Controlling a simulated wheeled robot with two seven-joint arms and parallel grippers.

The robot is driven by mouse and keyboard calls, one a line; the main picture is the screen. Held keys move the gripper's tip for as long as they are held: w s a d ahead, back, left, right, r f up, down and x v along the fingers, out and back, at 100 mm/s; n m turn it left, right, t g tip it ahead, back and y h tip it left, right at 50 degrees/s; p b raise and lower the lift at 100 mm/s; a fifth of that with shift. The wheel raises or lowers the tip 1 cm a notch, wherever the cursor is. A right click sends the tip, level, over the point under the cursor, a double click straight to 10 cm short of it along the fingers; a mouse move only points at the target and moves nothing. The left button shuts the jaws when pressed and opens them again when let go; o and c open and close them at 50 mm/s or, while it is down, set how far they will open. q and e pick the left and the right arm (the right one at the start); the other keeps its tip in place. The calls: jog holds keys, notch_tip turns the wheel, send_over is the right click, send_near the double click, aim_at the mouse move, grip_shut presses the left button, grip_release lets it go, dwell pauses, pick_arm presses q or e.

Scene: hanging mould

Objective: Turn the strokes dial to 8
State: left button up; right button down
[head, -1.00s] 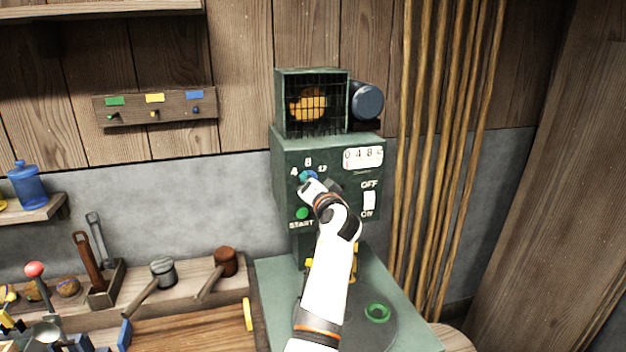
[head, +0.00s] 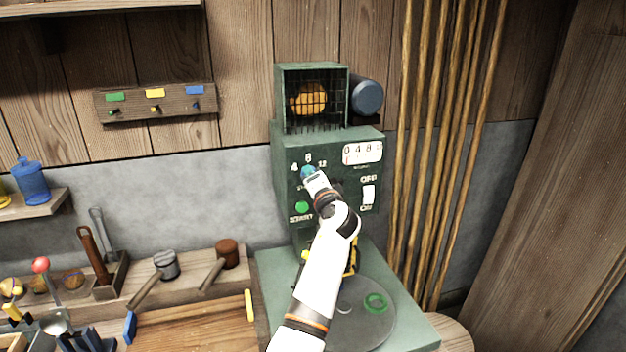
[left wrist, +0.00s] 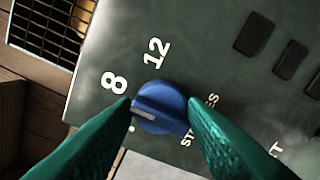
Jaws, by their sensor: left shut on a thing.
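The green machine (head: 287,150) has a blue strokes dial (head: 308,172) on its front, with the marks 4, 8 and 12 around it. My left gripper (left wrist: 162,108) is shut on the dial, one green finger at each side of it in the left wrist view. There the dial (left wrist: 165,99) has a pale pointer line that points left, a little below the 8; it appears to lie between 4 and 8. The 4 is mostly hidden by the left finger in that view. In the head view the left gripper (head: 311,176) partly covers the dial. My right gripper is not in view.
A green START button (head: 302,207) lies just below the dial. A white OFF/ON switch (head: 369,195) and a counter (head: 362,152) are to the right. A wire cage (head: 313,98) stands on top. Hammers and a wooden board (head: 190,325) are at the lower left.

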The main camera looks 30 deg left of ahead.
pick_arm(q)
jog(key=shift+r, duration=0.1)
jog(key=o, duration=1)
jog(key=shift+b+v, duration=1.45)
jog(key=shift+v, duration=4.5)
